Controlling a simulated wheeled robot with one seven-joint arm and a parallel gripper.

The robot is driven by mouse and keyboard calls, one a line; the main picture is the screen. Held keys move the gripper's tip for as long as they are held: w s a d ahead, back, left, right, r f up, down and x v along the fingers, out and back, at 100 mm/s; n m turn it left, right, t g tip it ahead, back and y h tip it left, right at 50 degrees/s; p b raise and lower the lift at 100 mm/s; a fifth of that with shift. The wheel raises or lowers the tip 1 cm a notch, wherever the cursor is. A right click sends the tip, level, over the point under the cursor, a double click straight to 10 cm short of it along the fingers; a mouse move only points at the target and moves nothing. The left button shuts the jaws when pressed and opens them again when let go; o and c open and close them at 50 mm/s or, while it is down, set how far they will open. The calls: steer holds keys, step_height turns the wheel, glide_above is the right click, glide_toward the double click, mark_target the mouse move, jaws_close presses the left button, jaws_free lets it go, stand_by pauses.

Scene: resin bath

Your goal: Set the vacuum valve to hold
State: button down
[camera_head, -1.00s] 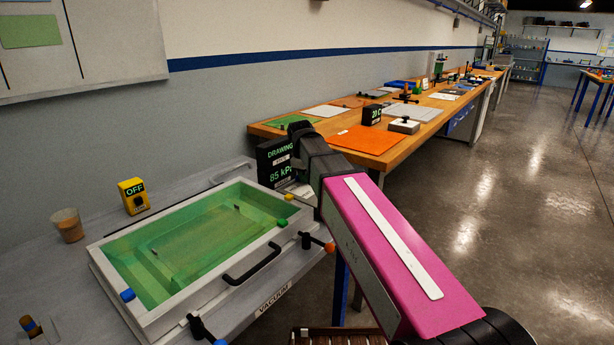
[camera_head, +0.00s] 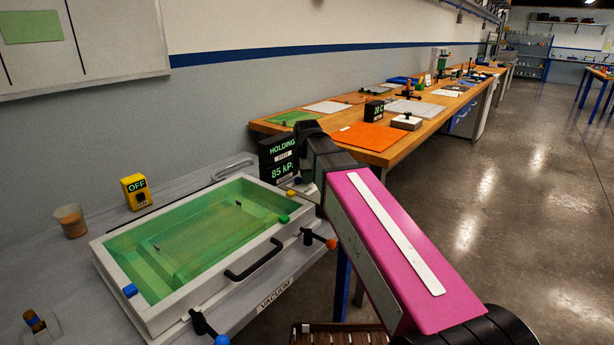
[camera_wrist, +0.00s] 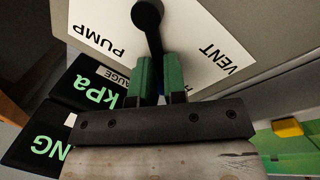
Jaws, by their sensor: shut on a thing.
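The vacuum valve's black lever with a round knob (camera_wrist: 147,14) shows in the wrist view. It stands between the words PUMP and VENT on a white label plate (camera_wrist: 190,25). My gripper (camera_wrist: 160,72) has green fingers on either side of the lever's shaft and is shut on it. In the head view the lever and fingers are hidden behind my wrist.
The grey-rimmed green resin bath (camera_head: 208,297) lies left of my arm, with a black handle (camera_head: 254,260) and clamps. A wooden bench (camera_head: 392,157) runs beyond; the floor at right is clear.

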steer(key=shift+a+r, duration=0.1)
steer(key=shift+a, duration=0.3)
steer(key=c, duration=1.2)
jaws_free()
steer(key=shift+a, duration=0.1)
steer(key=shift+o, duration=0.2)
step_height(320, 180, up, 10)
steer(key=s, duration=0.2)
steer(key=shift+d+r, duration=0.2)
steer(key=shift+r, duration=0.05)
steer(key=shift+s, duration=0.1)
